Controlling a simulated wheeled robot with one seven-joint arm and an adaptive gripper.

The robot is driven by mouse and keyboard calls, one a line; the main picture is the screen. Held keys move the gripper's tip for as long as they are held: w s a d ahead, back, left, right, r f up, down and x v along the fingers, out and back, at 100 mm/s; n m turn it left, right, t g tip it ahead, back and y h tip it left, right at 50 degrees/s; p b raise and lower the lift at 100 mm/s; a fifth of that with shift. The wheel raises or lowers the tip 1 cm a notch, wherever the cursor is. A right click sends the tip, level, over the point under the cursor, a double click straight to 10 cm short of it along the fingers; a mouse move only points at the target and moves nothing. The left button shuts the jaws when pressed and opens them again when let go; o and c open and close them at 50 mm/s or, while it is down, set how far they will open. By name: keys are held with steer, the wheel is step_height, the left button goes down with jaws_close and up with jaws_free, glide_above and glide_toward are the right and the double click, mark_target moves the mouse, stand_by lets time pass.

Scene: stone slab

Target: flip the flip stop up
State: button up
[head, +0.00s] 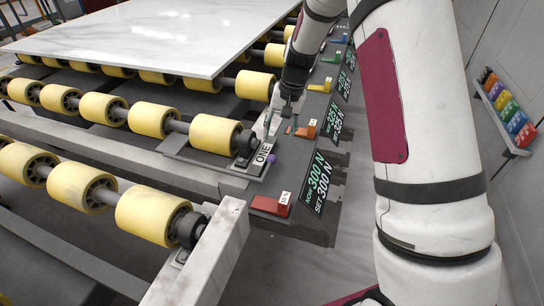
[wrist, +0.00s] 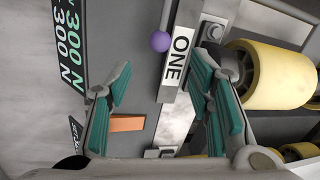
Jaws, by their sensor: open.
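A narrow grey bar with a white label reading ONE (head: 262,155) lies along the edge of the roller bed. A small purple ball (head: 271,159) on a thin rod is beside the label. In the wrist view the ONE label (wrist: 179,56) and the purple ball (wrist: 161,41) are ahead of my fingers, near the top centre. I cannot tell for certain which part is the flip stop. My gripper (head: 287,110) is just beyond the label, over the edge of the bed.
Yellow rollers (head: 150,115) fill the left, with a white stone slab (head: 160,30) on the far ones. A red block (head: 270,205) and an orange block (head: 306,131) sit along the side rail, next to displays (head: 317,182) reading 300 N. Coloured bins (head: 505,110) hang on the right wall.

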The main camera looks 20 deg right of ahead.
mark_target(272, 156)
steer(key=f, duration=0.3)
steer(key=a+f+b, duration=0.1)
steer(key=f, duration=0.6)
steer(key=shift+w+a+f, duration=0.15)
steer(key=shift+w+a, duration=0.25)
steer(key=shift+c, duration=0.4)
jaws_close()
